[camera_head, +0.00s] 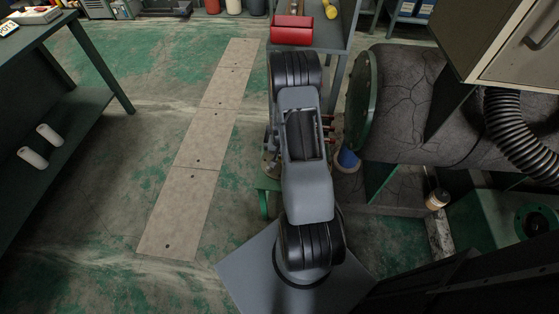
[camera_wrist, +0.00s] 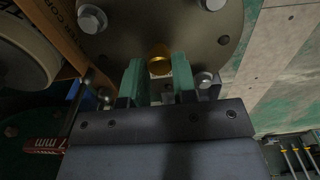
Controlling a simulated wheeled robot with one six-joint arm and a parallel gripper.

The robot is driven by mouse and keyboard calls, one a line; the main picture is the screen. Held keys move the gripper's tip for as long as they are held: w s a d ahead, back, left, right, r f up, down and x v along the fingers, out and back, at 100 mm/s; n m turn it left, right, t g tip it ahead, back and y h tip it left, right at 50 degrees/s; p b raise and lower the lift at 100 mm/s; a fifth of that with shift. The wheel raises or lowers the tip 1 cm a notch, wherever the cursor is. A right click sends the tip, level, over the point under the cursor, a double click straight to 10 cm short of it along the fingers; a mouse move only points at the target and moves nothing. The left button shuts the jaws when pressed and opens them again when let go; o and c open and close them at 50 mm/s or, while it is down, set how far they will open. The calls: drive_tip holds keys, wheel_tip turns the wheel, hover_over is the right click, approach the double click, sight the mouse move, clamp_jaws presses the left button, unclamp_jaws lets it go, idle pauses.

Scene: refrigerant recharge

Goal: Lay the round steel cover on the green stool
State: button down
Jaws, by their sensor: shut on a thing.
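The round steel cover (camera_wrist: 180,28) fills the top of the wrist view, a dull brown-grey disc with a brass knob (camera_wrist: 159,58) and several hex bolts near its rim. My gripper (camera_wrist: 159,75) has its two green fingers on either side of the knob and is shut on it. Whether the cover is clear of what lies below cannot be told. In the head view my arm hides the gripper and the cover. A green stool (camera_head: 266,186) shows only in part beside and behind my arm; its top is mostly hidden.
A large dark cylinder with a green end flange (camera_head: 369,100) lies right of my arm, near a black ribbed hose (camera_head: 520,135). A dark workbench (camera_head: 62,28) stands left. The floor with beige plates (camera_head: 205,140) is clear. A red wrench (camera_wrist: 40,145) and pale roll (camera_wrist: 25,55) lie close left.

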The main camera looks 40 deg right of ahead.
drive_tip(key=shift+w+f, duration=0.25)
drive_tip(key=shift+w+f+b, duration=0.2)
drive_tip(key=shift+f+b, duration=0.2)
drive_tip(key=shift+f, duration=1.25)
drive_tip(key=c, duration=0.9)
unclamp_jaws()
